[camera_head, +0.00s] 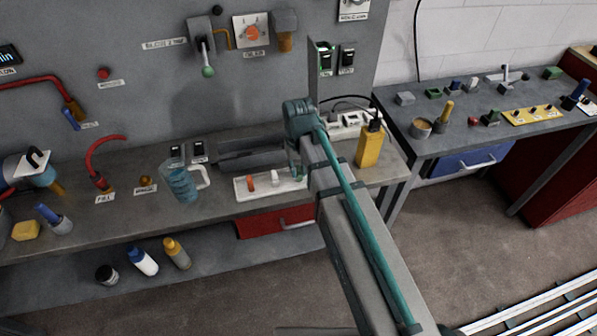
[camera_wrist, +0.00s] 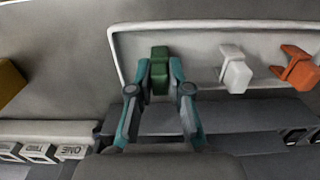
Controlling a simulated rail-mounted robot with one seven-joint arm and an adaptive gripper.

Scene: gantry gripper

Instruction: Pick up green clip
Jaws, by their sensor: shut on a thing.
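The green clip (camera_wrist: 159,72) shows in the wrist view, upright between the two fingers of my gripper (camera_wrist: 158,88). The teal fingers are shut on it from both sides, at the left end of a white tray (camera_wrist: 118,45). I cannot tell whether the clip still touches the tray. In the head view my gripper (camera_head: 296,168) points down at the right end of the white tray (camera_head: 243,192); the clip is hidden there behind the gripper.
A white clip (camera_wrist: 235,70) and an orange clip (camera_wrist: 297,68) stand in the same tray. A clear pitcher (camera_head: 180,183) stands left of the tray. A grey wall (camera_head: 120,50) rises behind the bench.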

